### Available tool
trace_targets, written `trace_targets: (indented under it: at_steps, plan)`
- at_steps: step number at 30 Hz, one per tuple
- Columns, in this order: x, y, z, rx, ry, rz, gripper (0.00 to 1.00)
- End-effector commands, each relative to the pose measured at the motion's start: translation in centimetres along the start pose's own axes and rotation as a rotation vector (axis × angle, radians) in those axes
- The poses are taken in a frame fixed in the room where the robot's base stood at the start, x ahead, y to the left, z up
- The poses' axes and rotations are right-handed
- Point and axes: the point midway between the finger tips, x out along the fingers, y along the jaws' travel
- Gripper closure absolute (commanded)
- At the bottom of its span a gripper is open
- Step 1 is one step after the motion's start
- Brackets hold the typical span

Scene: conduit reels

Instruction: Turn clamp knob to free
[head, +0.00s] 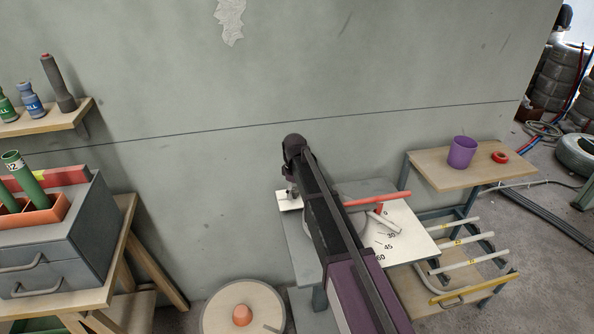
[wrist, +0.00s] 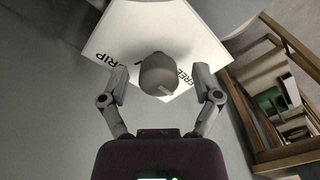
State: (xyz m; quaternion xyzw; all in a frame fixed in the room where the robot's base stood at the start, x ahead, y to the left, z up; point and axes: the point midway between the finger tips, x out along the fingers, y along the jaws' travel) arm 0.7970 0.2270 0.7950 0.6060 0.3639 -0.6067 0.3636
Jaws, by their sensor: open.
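The clamp knob (wrist: 158,76) is a grey rounded knob in front of a white label plate (wrist: 120,35) in the wrist view. The plate carries black lettering: FREE shows to the right of the knob, and letters reading RIP to the left. My gripper (wrist: 160,84) is open, with one finger on each side of the knob and a visible gap to each. I cannot tell which word the knob points to. In the head view my gripper (head: 291,190) is small and dark above the white plate (head: 287,202), and the knob is hidden there.
Right of my arm is a bender bench with a white angle plate (head: 412,238) and red handle (head: 377,199). A shelf (head: 440,178) with a purple cup (head: 462,152) stands beyond. A round reel (head: 215,320) is below. A grey drawer box (head: 75,240) stands left.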

Motion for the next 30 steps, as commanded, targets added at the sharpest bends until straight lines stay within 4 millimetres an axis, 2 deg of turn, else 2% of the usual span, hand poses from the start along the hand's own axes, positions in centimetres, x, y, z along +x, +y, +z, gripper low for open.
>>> trace_targets:
  at_steps: [5,8,11,14,17,24,27,30]
  plan:
    - [-0.1,0.0,0.3,0.007,0.0,0.001,0.19]
    - [-0.6,-0.2,1.4,0.034,0.0,0.001,0.19]
    - [-1.4,-0.7,3.5,0.09,0.0,0.001,0.19]
    - [-2.6,-1.4,6.8,0.181,0.0,0.001,0.19]
    - [-4.2,-2.6,11.1,0.306,0.0,0.001,0.19]
    - [-8.4,-6.9,22.4,0.676,0.0,0.001,0.19]
    - [-9.9,-8.9,26.3,0.82,0.001,0.001,0.19]
    - [-11.0,-10.5,29.2,0.938,0.001,0.001,0.19]
